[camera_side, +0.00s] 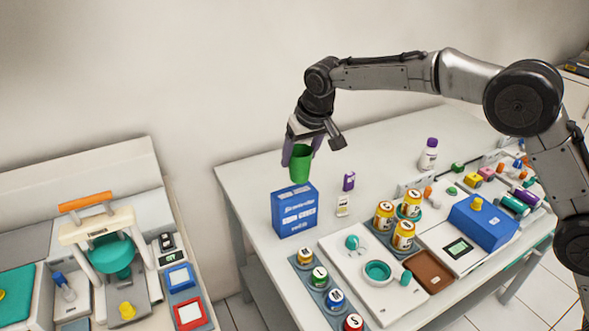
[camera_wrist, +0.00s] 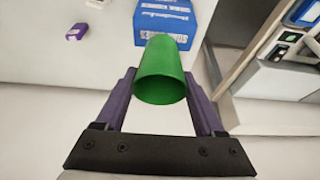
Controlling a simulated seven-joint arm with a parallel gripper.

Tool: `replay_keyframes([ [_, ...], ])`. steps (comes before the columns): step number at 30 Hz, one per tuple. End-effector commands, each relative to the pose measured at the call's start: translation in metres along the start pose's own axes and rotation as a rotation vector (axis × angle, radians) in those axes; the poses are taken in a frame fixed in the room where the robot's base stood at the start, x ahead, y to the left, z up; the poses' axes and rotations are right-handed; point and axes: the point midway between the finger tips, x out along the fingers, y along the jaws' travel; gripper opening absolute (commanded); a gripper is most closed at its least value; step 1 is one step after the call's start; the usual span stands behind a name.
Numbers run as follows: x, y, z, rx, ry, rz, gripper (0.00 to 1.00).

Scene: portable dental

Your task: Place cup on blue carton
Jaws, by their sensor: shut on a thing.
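A green cup (camera_side: 300,165) is held in my gripper (camera_side: 301,148), between its purple fingers. In the wrist view the cup (camera_wrist: 162,75) sits between the fingertips of my gripper (camera_wrist: 165,78). The blue carton (camera_side: 295,211) stands upright near the left edge of the white table. In the side view the cup appears just above the carton's top; I cannot tell whether they touch. In the wrist view the blue carton (camera_wrist: 166,18) shows beyond the cup, partly hidden by it.
A second bench (camera_side: 151,173) is at the left, across a gap. The table behind the carton is clear.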

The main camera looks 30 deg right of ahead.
Motion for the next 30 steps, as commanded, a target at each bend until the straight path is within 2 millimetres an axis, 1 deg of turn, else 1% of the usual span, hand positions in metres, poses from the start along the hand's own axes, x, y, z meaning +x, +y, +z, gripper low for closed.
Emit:
replay_keyframes([
  [1, 0.008, -0.001, -0.002, 0.0, 0.0, 0.001, 0.19],
  [3, 0.013, -0.002, -0.004, 0.001, 0.0, 0.0, 0.19],
  [7, 0.019, -0.004, -0.006, 0.001, 0.002, 0.0, 0.19],
  [9, 0.025, -0.004, -0.007, 0.001, 0.001, 0.0, 0.19],
  [16, 0.051, -0.004, 0.004, 0.001, 0.0, 0.0, 0.19],
  [28, 0.056, -0.004, 0.005, 0.001, 0.001, 0.0, 0.19],
  [29, 0.056, -0.004, 0.005, 0.001, 0.001, 0.0, 0.76],
  [30, 0.056, -0.004, 0.005, 0.001, 0.001, 0.0, 0.83],
])
